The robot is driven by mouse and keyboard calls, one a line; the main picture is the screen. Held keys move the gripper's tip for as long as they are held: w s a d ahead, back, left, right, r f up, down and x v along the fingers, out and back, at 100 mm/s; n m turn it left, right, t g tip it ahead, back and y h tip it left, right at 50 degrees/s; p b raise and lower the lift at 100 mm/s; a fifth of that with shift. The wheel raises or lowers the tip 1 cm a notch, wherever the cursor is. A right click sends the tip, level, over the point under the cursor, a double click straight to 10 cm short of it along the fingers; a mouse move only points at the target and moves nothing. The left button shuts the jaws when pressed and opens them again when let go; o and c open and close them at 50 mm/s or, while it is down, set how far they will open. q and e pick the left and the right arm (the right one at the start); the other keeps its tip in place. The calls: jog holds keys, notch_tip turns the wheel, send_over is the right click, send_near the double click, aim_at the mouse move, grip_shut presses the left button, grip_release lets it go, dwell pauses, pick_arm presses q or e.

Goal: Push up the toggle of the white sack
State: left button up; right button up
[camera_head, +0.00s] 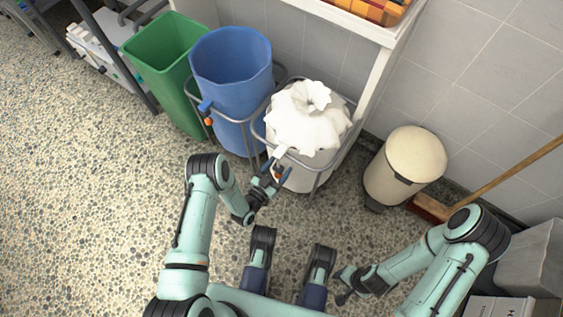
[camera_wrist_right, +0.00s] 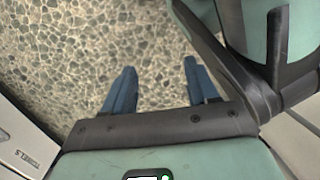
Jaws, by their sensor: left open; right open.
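The white sack (camera_head: 300,125) hangs gathered at its top in a grey wire stand beside the blue bin. My right gripper (camera_head: 344,287) is low at the right, away from the sack. In the right wrist view its two blue fingers (camera_wrist_right: 160,88) are apart with only floor between them.
A blue bin (camera_head: 230,75) with its own blue toggle and a green bin (camera_head: 165,65) stand left of the sack. A cream pedal bin (camera_head: 405,165) and a broom (camera_head: 500,180) are at right. Pebbled floor (camera_head: 90,200) is clear at left.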

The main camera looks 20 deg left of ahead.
aim_at(278, 167)
pick_arm(q)
jog(key=shift+w, duration=0.1)
pick_arm(e)
jog(key=shift+w, duration=0.2)
pick_arm(q)
grip_shut()
notch_tip(278, 167, up, 4)
jog(key=p, duration=0.3)
jog(key=shift+r, duration=0.1)
notch_tip(278, 167, up, 4)
jog(key=p, duration=0.3)
jog(key=shift+r, duration=0.15)
pick_arm(e)
jog(key=w+a+r+t, duration=0.2)
jog(key=w+r+t, duration=0.1)
jog(key=w+r, duration=0.6)
jog(key=shift+w+r+n+t, duration=0.2)
jog(key=shift+w+n+t, duration=0.05)
jog(key=shift+n+t, duration=0.15)
jog(key=shift+a, duration=0.1)
pick_arm(q)
grip_release()
